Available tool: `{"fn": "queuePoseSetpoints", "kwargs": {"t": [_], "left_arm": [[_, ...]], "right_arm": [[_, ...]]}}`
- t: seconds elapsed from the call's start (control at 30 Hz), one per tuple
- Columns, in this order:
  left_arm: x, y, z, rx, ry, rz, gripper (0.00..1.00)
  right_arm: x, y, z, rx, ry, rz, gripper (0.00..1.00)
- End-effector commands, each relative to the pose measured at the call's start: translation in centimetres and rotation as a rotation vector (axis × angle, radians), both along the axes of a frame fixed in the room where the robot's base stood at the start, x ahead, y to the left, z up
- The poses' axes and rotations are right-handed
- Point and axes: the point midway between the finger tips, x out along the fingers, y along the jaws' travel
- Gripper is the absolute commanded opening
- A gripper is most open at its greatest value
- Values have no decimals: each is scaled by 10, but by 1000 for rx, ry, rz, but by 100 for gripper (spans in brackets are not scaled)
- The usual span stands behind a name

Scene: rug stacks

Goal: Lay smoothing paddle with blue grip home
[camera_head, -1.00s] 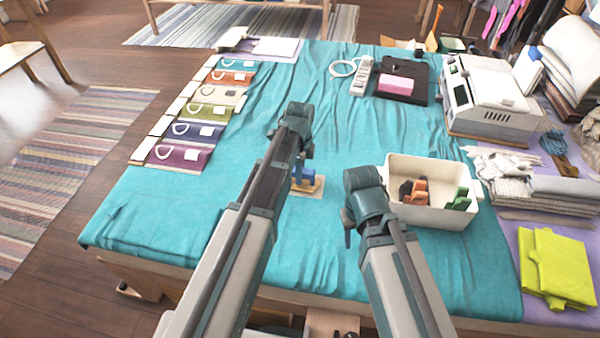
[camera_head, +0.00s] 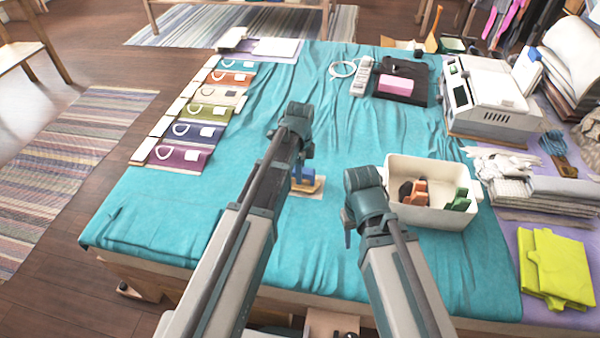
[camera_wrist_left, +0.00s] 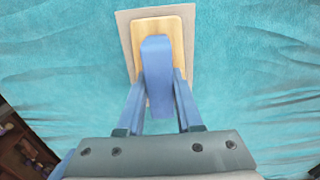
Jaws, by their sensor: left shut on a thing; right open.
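The smoothing paddle has a wooden base and a blue grip; its grip (camera_head: 305,174) shows just right of my left forearm in the head view. In the left wrist view the blue grip (camera_wrist_left: 158,75) stands between the fingers of my left gripper (camera_wrist_left: 160,105), which is shut on it. The wooden base (camera_wrist_left: 178,42) lies over a pale rectangular patch (camera_wrist_left: 128,28) on the teal cloth. I cannot tell whether the base touches the patch. My right gripper (camera_head: 350,222) is open near the left side of the white bin, its fingertips largely hidden.
The white bin (camera_head: 432,218) holds orange and green-gripped things. A row of coloured pouches (camera_head: 205,111) lies at the left of the teal cloth (camera_head: 150,215). A white machine (camera_head: 490,95) and yellow folded cloth (camera_head: 555,268) are at the right. The middle cloth is clear.

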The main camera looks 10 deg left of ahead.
Motion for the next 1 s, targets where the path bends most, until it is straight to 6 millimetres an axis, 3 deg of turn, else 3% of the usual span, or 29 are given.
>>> {"fn": "queuePoseSetpoints", "kwargs": {"t": [0.23,0.27,0.43,0.77,1.0], "left_arm": [[0,0,-6,0,0,0,0],[0,0,-5,0,0,0,38],[0,0,-4,0,0,0,69],[0,0,-4,0,0,0,69],[0,0,8,0,0,0,69]], "right_arm": [[0,0,-6,-1,0,0,50],[0,0,-5,-1,0,0,50],[0,0,-5,-1,0,0,50],[0,0,-4,-1,0,0,50],[0,0,8,0,0,0,50]]}}
